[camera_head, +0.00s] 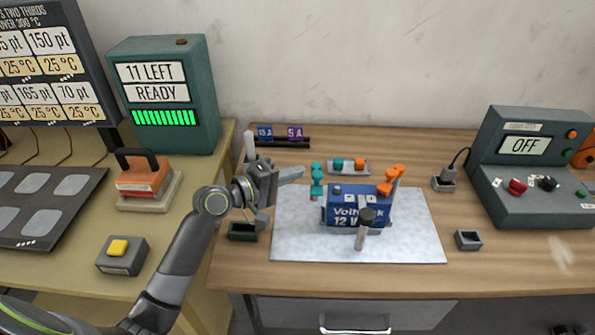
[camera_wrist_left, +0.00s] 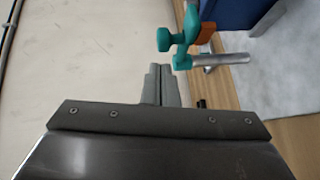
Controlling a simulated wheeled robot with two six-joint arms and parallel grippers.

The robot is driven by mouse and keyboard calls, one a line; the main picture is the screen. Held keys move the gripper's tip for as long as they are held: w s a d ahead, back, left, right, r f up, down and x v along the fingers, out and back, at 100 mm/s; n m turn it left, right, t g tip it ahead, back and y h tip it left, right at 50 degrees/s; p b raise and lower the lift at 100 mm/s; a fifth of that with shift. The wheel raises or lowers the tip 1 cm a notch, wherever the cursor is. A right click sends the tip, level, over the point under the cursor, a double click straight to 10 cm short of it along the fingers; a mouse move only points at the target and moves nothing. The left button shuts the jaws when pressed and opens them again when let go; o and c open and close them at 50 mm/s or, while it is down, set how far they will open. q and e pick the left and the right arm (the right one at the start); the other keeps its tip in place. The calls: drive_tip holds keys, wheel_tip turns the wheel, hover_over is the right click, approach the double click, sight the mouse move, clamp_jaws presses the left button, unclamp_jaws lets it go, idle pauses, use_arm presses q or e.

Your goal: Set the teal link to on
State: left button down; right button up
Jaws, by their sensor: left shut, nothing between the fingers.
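The teal link (camera_head: 317,181) stands at the left side of a blue battery (camera_head: 345,213) marked 12 V. In the left wrist view the teal link (camera_wrist_left: 187,36) shows as a knobbed teal piece just ahead and right of the fingertips, near a metal rod (camera_wrist_left: 221,60). My left gripper (camera_head: 298,173) is shut and empty, its fingers pointing right toward the teal link from its left. The shut fingertips also show in the left wrist view (camera_wrist_left: 164,72), apart from the link. Whether the link touches the battery terminal is hard to tell. My right gripper is not seen.
An orange link (camera_head: 390,180) stands at the battery's right. A dark-headed upright tool (camera_head: 364,230) is in front of it. A small tray (camera_head: 347,173) with teal and orange pieces lies behind. A pale mat (camera_head: 420,245) is clear at its front right. A green console (camera_head: 530,200) reads OFF.

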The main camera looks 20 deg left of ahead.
sight(320, 190)
use_arm(q)
drive_tip(key=shift+d+f, duration=0.15)
drive_tip(key=shift+d, duration=0.4)
drive_tip(key=d+n+t+y+p, duration=0.1)
drive_tip(key=y+p, duration=0.1)
drive_tip(key=p, duration=0.1)
drive_tip(key=d+n+t+y+p, duration=0.1)
drive_tip(key=d+n+p, duration=0.1)
drive_tip(key=p, duration=0.2)
drive_tip(key=shift+s+d+r+y, duration=0.1)
drive_tip(key=shift+d+r+y, duration=0.1)
drive_tip(key=shift+d+y, duration=0.15)
drive_tip(key=shift+w+d+f, duration=0.1)
drive_tip(key=shift+w+d, duration=0.05)
drive_tip(key=shift+d, duration=0.3)
drive_tip(key=shift+w+d+f, duration=0.1)
drive_tip(key=shift+w+d, duration=0.05)
drive_tip(key=shift+d, duration=0.25)
drive_tip(key=shift+p, duration=0.3)
